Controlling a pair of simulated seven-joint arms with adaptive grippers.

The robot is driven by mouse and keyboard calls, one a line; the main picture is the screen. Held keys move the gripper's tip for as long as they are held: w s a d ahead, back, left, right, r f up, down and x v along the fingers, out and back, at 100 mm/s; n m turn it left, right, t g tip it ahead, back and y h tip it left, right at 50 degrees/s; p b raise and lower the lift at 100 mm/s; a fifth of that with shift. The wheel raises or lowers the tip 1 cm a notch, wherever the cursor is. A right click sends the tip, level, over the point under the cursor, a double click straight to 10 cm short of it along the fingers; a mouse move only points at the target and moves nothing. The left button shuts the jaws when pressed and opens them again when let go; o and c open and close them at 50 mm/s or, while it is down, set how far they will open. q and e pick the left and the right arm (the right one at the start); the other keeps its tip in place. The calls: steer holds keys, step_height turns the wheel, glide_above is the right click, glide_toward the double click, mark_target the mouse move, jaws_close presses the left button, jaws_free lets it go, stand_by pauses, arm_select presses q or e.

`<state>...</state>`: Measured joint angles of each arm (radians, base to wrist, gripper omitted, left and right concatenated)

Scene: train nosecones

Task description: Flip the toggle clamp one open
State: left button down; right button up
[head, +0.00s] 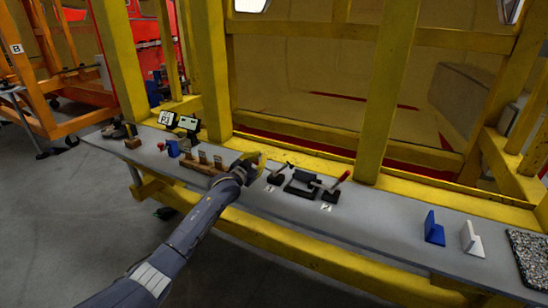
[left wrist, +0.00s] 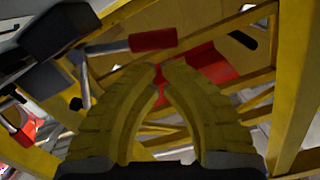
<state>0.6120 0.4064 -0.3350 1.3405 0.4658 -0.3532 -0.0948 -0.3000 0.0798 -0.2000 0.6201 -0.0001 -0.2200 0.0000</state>
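Toggle clamp one (head: 276,178) stands on the grey bench by the label "1" in the head view, its lever tilted up to the right. My left gripper (head: 257,158) is just left of it, apart from it. In the left wrist view, the yellow fingers (left wrist: 163,68) curve together with their tips almost meeting and nothing seen between them. A red handle (left wrist: 153,40) on a metal lever lies just beyond the tips; it appears to be the nearer clamp's. Contact cannot be told. My right gripper is in neither view.
Toggle clamp two (head: 331,195), with a raised red handle, stands right of a black fixture (head: 302,184). A wooden block holder (head: 203,165) is left of my gripper. Blue (head: 433,228) and white (head: 471,239) brackets stand farther right. Yellow frame posts (head: 385,90) rise behind the bench.

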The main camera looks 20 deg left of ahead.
arm_select(q)
steer(key=s+r, duration=0.4)
steer(key=s, duration=0.7)
steer(key=shift+a+r, duration=0.15)
steer(key=shift+a, duration=0.25)
stand_by(0.3)
